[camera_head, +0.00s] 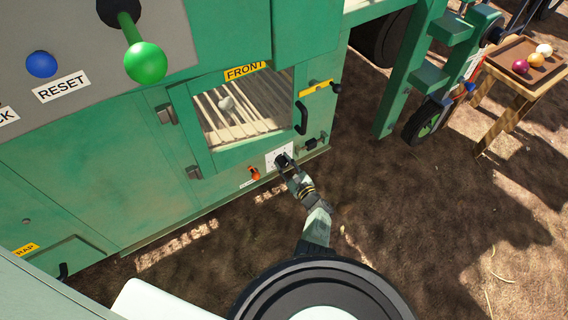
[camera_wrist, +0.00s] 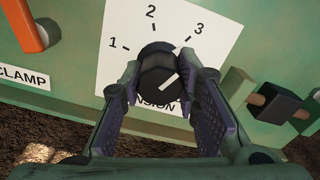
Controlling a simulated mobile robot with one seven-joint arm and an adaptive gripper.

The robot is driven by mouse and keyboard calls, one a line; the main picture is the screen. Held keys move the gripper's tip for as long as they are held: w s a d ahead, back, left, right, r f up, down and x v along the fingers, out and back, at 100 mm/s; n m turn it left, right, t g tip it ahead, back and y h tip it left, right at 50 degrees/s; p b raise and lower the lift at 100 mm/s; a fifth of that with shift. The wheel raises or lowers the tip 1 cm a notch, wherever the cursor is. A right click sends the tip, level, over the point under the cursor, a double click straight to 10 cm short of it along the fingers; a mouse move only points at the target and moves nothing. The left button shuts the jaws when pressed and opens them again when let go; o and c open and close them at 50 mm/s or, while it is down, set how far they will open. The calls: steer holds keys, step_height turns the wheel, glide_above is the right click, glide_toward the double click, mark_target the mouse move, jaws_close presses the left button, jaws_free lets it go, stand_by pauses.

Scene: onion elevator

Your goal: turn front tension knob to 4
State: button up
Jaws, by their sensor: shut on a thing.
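The front tension knob (camera_wrist: 160,70) is round and black with a white line on its face, slanting toward the upper right. It sits on a white dial plate (camera_wrist: 200,25) where 1, 2 and 3 show; a 4 is not visible, and part of the word "TENSION" is covered. My gripper (camera_wrist: 161,76) is shut on the knob, one finger on each side. In the head view, my gripper (camera_head: 284,164) reaches the white plate (camera_head: 276,157) below the FRONT window; the knob is hard to make out there.
An orange clamp lever (camera_wrist: 28,25) is left of the dial. A dark block on a brown rod (camera_wrist: 276,102) is close on the right. The FRONT door's black handle (camera_head: 301,117) is above. Open dirt ground lies right of the machine, with a wooden table (camera_head: 540,78) beyond.

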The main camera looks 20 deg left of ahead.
steer(key=m, duration=0.5)
steer(key=shift+a, duration=0.1)
steer(key=m, duration=0.5)
steer(key=shift+s+p, duration=0.1)
steer(key=shift+p, duration=0.25)
steer(key=shift+m, duration=0.4)
steer(key=o, duration=1.2)
steer(key=shift+c, duration=0.2)
